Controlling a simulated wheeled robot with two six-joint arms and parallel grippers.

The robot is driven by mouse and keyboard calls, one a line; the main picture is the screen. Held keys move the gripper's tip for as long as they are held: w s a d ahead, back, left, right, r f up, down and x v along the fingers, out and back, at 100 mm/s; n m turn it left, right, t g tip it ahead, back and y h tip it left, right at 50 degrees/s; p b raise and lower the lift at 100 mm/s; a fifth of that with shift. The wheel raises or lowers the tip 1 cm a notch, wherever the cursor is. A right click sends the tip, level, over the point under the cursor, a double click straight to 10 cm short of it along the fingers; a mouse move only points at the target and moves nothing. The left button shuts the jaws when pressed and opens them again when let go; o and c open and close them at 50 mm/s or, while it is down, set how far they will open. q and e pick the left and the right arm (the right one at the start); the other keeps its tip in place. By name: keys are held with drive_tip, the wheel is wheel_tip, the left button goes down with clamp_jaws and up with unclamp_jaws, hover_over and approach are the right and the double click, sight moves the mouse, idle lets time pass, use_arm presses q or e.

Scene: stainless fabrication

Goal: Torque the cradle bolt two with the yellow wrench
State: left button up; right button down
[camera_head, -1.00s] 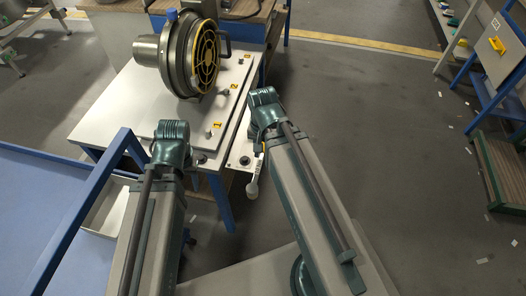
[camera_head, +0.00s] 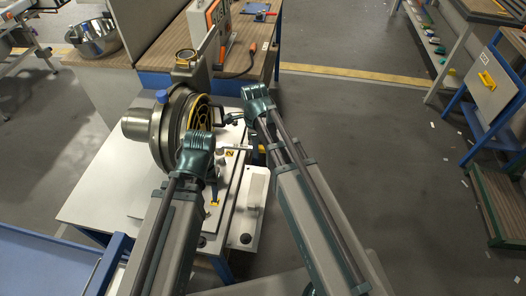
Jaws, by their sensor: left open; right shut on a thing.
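The cradle fixture is a pale plate (camera_head: 133,205) bearing a grey flanged drum (camera_head: 160,132) with a yellow grille. Yellow number marks 1 (camera_head: 214,203) and 2 (camera_head: 230,153) lie along the plate's right side. A silver bar (camera_head: 236,148), apparently the wrench shaft, reaches from below my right gripper to near mark 2. My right gripper (camera_head: 256,98) is shut on the wrench; its fingers are mostly hidden. I cannot tell whether the wrench head is on bolt two, which is hidden. My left gripper (camera_head: 197,147) is open in front of the drum; its fingertips are largely hidden.
A wooden bench (camera_head: 257,62) with an orange-and-grey device (camera_head: 212,30) stands behind the fixture. A metal bowl (camera_head: 94,38) is at the far left. A blue-framed cart (camera_head: 38,262) is at the lower left.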

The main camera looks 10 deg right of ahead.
drive_tip(key=shift+w+r, duration=0.15)
drive_tip(key=shift+w, duration=0.15)
use_arm(q)
drive_tip(key=shift+w+d+r, duration=0.1)
drive_tip(key=shift+w, duration=0.1)
use_arm(e)
drive_tip(key=shift+m, duration=0.3)
drive_tip(key=shift+d, duration=0.1)
use_arm(q)
drive_tip(key=shift+f+b, duration=2.55)
use_arm(e)
drive_tip(key=shift+f, duration=2.55)
use_arm(q)
drive_tip(key=shift+r, duration=0.1)
use_arm(e)
drive_tip(key=shift+s+r, duration=0.1)
use_arm(q)
wheel_tip(320, 180, up, 4)
drive_tip(key=p, duration=0.4)
use_arm(e)
drive_tip(key=s+a+r, duration=0.2)
drive_tip(key=s+r, duration=0.2)
drive_tip(key=s, duration=0.4)
drive_tip(key=shift+s, duration=0.35)
